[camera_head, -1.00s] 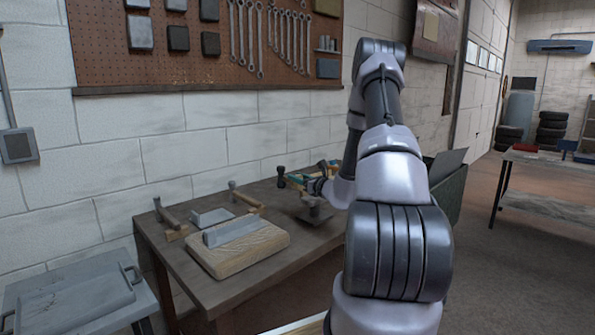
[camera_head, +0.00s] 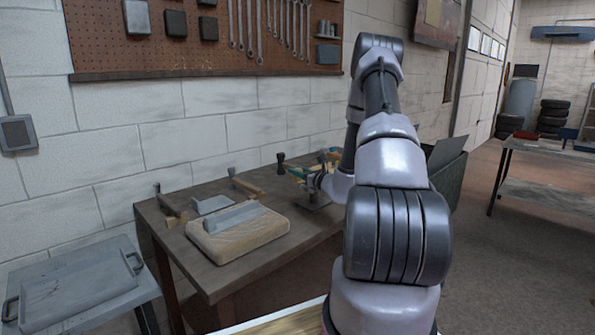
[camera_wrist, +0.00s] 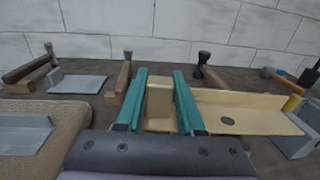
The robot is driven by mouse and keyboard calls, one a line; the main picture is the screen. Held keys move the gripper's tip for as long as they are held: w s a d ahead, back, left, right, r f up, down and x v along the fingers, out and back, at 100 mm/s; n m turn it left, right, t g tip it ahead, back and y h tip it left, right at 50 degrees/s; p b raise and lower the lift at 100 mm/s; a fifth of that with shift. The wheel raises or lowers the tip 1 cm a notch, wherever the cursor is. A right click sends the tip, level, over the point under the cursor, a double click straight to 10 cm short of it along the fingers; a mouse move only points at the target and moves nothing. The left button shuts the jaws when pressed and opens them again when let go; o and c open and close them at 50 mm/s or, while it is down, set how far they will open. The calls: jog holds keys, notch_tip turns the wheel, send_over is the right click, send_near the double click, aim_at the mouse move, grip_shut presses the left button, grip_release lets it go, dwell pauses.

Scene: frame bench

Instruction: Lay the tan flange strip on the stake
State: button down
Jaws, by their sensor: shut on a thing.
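My gripper (camera_wrist: 161,100) has teal fingers shut on the tan flange strip (camera_wrist: 260,120). A narrow upright part of the strip sits between the fingers, and the rest reaches right, with a raised edge and a dark oval spot. In the head view, the gripper (camera_head: 300,172) is small at the back right of the bench and partly hidden by my arm. The likely stake is the grey steel ridge (camera_head: 236,217) on a thick wooden block, left of the gripper. It also shows at the left of the wrist view (camera_wrist: 22,133). The strip is apart from it.
A bent grey sheet piece (camera_head: 212,204) lies behind the wooden block (camera_head: 240,238). Hammers with wooden handles (camera_head: 247,184) lie along the bench's wall side. A grey block (camera_wrist: 297,140) stands at the wrist view's right. The bench front (camera_head: 205,275) is clear.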

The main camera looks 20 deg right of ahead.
jog(key=shift+f, duration=1.2)
jog(key=shift+c, duration=2.2)
grip_release()
jog(key=shift+s, duration=0.1)
